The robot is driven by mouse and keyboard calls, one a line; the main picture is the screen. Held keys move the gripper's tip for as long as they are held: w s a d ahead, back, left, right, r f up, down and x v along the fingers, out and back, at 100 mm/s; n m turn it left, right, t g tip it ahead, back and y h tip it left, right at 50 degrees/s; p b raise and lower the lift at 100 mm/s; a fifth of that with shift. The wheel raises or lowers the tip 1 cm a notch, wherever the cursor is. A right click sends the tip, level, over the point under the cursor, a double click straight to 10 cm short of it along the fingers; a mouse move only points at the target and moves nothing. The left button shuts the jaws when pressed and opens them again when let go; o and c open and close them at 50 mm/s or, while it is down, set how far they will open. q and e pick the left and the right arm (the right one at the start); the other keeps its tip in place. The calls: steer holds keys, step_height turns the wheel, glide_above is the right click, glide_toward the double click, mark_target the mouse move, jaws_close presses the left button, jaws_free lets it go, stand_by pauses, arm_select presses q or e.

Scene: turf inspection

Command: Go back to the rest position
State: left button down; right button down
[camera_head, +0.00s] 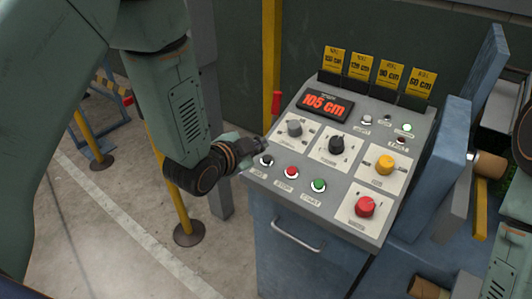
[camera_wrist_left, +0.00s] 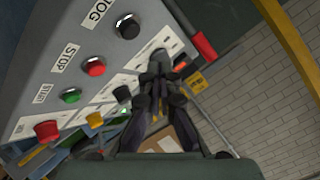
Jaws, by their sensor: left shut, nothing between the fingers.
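My left gripper (camera_head: 258,147) is at the left edge of the control panel (camera_head: 268,179), close to the black JOG button (camera_head: 266,160). In the left wrist view its fingers (camera_wrist_left: 160,62) are together with nothing between them, and the JOG button (camera_wrist_left: 128,27) is beside them, apart in the picture. I cannot tell from the head view whether the gripper touches the panel. My right gripper is not in view; only part of my right arm shows at the right edge.
The panel has a red STOP button (camera_head: 291,173), a green START button (camera_head: 319,185), several knobs and a display (camera_head: 325,105) reading 105 cm. A red handle (camera_head: 276,103) stands behind its left edge. A yellow post (camera_head: 183,205) is below my left arm.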

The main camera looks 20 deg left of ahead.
arm_select(q)
steer(key=shift+s+a+r+p, duration=0.1)
steer(key=shift+s+r+p, duration=0.15)
steer(key=shift+r+p, duration=0.4)
steer(key=shift+r, duration=0.15)
steer(key=s+a+f+n+g+y+b, duration=0.1)
steer(key=s+a+f+n+g+b, duration=0.2)
steer(key=s+f, duration=1.5)
steer(key=s+a+f+n+g+y+b, duration=0.2)
steer(key=s+f+n+g+b, duration=0.7)
steer(key=s+f, duration=0.8)
steer(key=shift+s+a+f+g+b, duration=0.4)
steer(key=shift+s+a+b, duration=0.1)
steer(key=shift+s+b, duration=0.3)
steer(key=shift+s, duration=0.1)
